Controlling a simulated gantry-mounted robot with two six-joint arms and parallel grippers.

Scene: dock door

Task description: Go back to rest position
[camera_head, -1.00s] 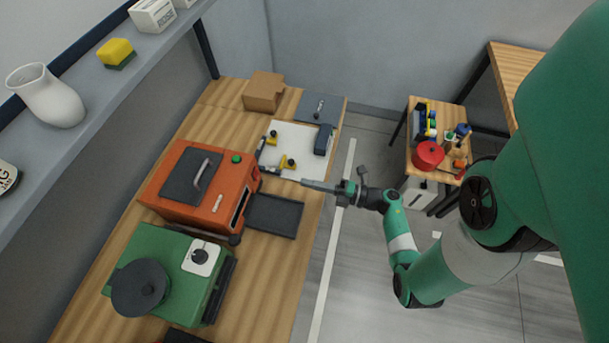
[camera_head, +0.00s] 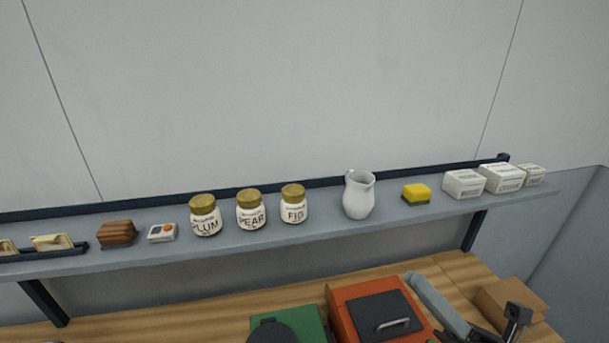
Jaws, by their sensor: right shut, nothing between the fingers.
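My right gripper (camera_head: 418,284) shows at the bottom right of the head view, pointing up and left, in front of the workbench. Its long grey fingers are together and hold nothing. A dark part of it (camera_head: 516,318) stands to the right, and the rest of the arm is below the picture edge. My left gripper is not in view.
A wall shelf (camera_head: 330,231) bears plum (camera_head: 205,217), pear (camera_head: 251,212) and fig (camera_head: 293,206) jars, a white jug (camera_head: 359,197), a yellow sponge (camera_head: 416,192) and white boxes (camera_head: 464,184). Below, the wooden bench (camera_head: 180,318) holds an orange machine (camera_head: 345,300), a green machine (camera_head: 308,322) and a cardboard box (camera_head: 490,300).

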